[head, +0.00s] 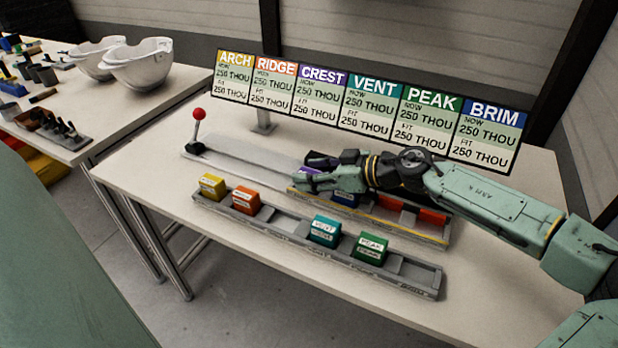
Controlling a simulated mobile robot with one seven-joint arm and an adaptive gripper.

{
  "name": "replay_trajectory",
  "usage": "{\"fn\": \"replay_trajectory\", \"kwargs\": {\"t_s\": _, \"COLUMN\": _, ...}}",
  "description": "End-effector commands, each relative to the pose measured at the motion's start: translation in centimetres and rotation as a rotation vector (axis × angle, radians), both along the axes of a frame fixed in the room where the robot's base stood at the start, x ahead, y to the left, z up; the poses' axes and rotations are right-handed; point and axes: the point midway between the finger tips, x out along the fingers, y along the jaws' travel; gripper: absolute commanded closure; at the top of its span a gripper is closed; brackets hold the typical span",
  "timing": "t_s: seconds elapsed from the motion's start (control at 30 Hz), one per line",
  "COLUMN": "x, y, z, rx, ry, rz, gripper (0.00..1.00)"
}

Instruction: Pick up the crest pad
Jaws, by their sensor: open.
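The crest pad, a small purple block (305,171), is at the left end of the yellow-edged rear tray (400,229), partly hidden by my gripper. My gripper (318,179) reaches in from the right with its fingers at the purple block. It is open; whether a finger touches the block is hard to tell. The CREST panel (321,92) on the sign has a matching purple header.
The front rack (300,241) holds yellow (212,186), orange (246,199), teal (324,230) and green (369,248) blocks. A blue block (345,199) sits just below my gripper. A red-knobbed lever (198,115) stands at the back left. The table's front left is clear.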

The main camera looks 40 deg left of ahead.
Motion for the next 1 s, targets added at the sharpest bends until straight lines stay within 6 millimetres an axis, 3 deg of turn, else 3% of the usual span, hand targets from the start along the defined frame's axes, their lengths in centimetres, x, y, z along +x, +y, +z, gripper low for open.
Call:
{"fn": "replay_trajectory", "kwargs": {"t_s": 0.17, "x": 0.02, "y": -0.02, "z": -0.06, "rx": 0.0, "ry": 0.0, "rz": -0.001, "gripper": 0.48}}
{"fn": "replay_trajectory", "kwargs": {"t_s": 0.9, "x": 0.03, "y": -0.04, "z": -0.01, "rx": 0.0, "ry": -0.001, "rz": -0.001, "gripper": 0.98}}
{"fn": "replay_trajectory", "kwargs": {"t_s": 1.0, "x": 0.03, "y": -0.03, "z": 0.01, "rx": 0.0, "ry": -0.001, "rz": -0.001, "gripper": 1.0}}
